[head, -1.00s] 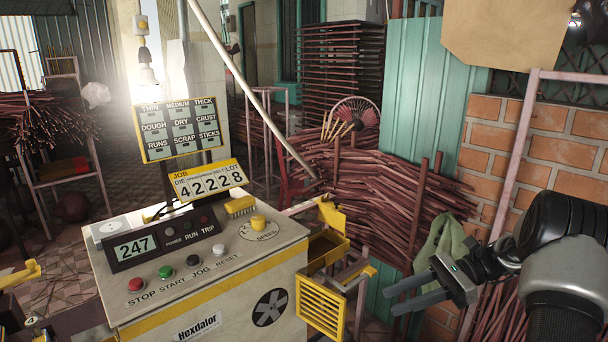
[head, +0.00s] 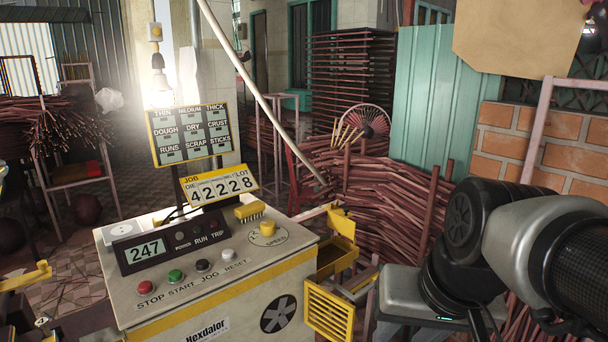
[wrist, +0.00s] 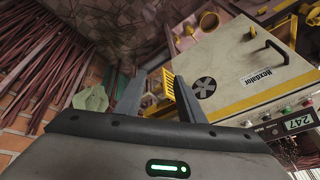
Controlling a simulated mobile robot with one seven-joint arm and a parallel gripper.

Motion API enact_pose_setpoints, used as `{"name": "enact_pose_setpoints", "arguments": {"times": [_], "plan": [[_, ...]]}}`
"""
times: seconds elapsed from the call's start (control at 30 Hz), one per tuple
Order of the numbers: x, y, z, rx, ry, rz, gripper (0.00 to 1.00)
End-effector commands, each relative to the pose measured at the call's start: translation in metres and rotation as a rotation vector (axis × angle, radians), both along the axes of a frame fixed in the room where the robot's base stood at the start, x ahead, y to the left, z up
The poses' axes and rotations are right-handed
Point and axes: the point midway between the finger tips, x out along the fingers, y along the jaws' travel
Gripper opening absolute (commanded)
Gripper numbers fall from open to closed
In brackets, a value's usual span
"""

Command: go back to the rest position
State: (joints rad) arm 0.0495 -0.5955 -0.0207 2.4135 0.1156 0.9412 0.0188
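My gripper (wrist: 158,95) shows in the wrist view with its two grey fingers apart and nothing between them. In the head view my arm is at the lower right, in front of the stick bundles, and the fingers are out of sight. The extruder machine (head: 215,290), a cream and yellow cabinet marked Hexdalor, stands left of my arm. Its panel has a display (head: 146,252) reading 247, several coloured buttons and a yellow speed knob (head: 267,228). The machine also shows tilted in the wrist view (wrist: 235,75), to the right of the fingers.
A yellow slatted guard (head: 330,312) juts from the machine's right side, close to my arm. Reddish incense sticks (head: 385,195) are piled behind. A brick wall (head: 550,150) stands at the right. A pale green cloth (wrist: 90,98) is left of the fingers in the wrist view.

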Motion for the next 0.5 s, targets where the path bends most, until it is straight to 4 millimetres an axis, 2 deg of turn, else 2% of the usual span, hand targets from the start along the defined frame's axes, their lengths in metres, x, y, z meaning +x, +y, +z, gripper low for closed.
{"name": "enact_pose_setpoints", "arguments": {"times": [0.03, 0.2, 0.23, 0.5], "plan": [[-0.007, 0.000, 0.009, -0.036, -0.032, 0.031, 0.35], [-0.023, -0.005, 0.024, -0.149, -0.119, 0.117, 0.35], [-0.021, -0.005, 0.037, -0.144, -0.112, 0.111, 0.35], [-0.021, -0.005, 0.097, -0.139, -0.107, 0.106, 0.35]]}}
